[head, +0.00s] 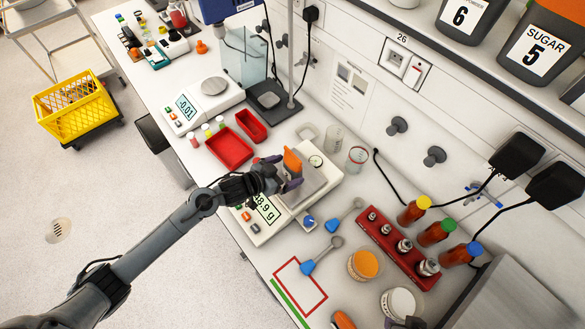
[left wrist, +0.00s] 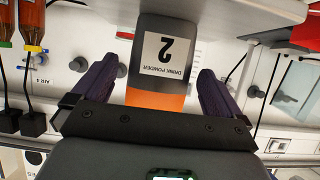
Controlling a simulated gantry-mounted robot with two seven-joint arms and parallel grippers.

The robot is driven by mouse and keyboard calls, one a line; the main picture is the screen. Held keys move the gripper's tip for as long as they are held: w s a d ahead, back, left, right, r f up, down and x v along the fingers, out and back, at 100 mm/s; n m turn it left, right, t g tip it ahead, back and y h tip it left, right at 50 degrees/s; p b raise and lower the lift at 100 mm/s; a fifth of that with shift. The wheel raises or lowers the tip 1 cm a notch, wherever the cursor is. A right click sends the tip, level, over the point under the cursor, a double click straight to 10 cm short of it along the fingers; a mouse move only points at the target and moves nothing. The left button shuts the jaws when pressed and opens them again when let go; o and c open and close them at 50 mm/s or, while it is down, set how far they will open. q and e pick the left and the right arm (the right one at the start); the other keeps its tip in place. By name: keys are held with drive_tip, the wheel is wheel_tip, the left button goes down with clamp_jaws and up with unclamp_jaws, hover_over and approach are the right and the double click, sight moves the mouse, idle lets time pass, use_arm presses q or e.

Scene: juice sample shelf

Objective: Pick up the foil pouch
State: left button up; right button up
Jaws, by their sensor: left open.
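The foil pouch (head: 292,160), grey with an orange band and a "Drink Powder 2" label, stands on the pan of the front balance (head: 258,222). My left gripper (head: 280,170) is at the pouch and hides part of it. In the left wrist view, which is upside down, the pouch (left wrist: 165,60) lies between the two purple fingers of my left gripper (left wrist: 160,85). The fingers are open, with a gap on each side of the pouch. Only a dark bit of what looks like my right gripper (head: 408,322) shows at the bottom edge.
Red trays (head: 229,149) and a second balance (head: 203,105) stand left of the pouch. Glass beakers (head: 334,138) are behind it. Blue scoops (head: 322,256), a red weight rack (head: 400,248) and capped bottles (head: 437,232) are to its right. The wall is close behind.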

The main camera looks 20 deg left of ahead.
use_arm(q)
drive_tip(key=shift+x, duration=2.65)
drive_tip(key=c, duration=1.1)
drive_tip(key=shift+r, duration=0.15)
drive_tip(key=shift+c, duration=0.5)
drive_tip(key=shift+r, duration=0.1)
